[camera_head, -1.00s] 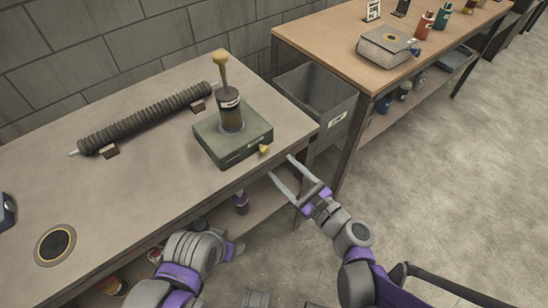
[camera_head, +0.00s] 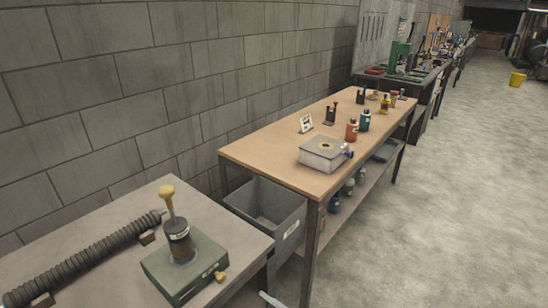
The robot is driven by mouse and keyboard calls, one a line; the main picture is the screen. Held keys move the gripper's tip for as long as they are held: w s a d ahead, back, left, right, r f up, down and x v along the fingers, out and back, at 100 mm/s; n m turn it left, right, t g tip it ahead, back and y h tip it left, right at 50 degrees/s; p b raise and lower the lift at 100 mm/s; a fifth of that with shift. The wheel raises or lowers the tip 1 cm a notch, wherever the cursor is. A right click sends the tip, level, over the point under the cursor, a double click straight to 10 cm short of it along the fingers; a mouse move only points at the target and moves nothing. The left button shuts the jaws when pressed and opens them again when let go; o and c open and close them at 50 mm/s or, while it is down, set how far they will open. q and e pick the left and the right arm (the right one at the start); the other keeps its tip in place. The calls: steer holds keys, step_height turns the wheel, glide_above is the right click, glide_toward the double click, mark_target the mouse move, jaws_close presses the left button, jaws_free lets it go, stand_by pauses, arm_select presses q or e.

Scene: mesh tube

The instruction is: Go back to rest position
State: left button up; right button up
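A dark ribbed mesh tube (camera_head: 85,255) lies on two small brown holders on the near grey table (camera_head: 100,217) at the lower left. A green block (camera_head: 185,266) stands to its right, with a dark cylinder (camera_head: 179,240) upright on it and a yellow knob on a rod above. A pale fingertip of what looks like my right gripper (camera_head: 270,299) shows at the bottom edge, past the near table's right corner. The rest of that gripper is cut off, so its opening is hidden. My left gripper is out of view.
A grey bin (camera_head: 267,217) stands between the near table and a wooden-topped table (camera_head: 265,145). That table holds a grey box (camera_head: 322,153), red and green bottles (camera_head: 352,129) and small items. Open floor lies on the right; a block wall runs behind.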

steer(key=s+d+f+n+g+h, duration=0.3)
steer(key=s+d+f+n+h, duration=0.3)
steer(key=d+n, duration=0.45)
steer(key=s+d+f+n+g+h, duration=0.3)
steer(key=s+d+n+h, duration=0.55)
steer(key=d+n, duration=0.2)
arm_select(q)
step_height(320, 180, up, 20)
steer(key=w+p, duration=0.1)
steer(key=p, duration=1.6)
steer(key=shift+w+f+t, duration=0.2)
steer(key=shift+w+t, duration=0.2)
arm_select(e)
step_height(320, 180, up, 20)
steer(key=w, duration=0.1)
steer(key=shift+w+d+f+n, duration=0.2)
steer(key=shift+w+f+n, duration=0.05)
steer(key=shift+n, duration=0.15)
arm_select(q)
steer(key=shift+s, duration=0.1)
arm_select(e)
steer(key=shift+s+y, duration=0.1)
steer(key=shift+y, duration=0.15)
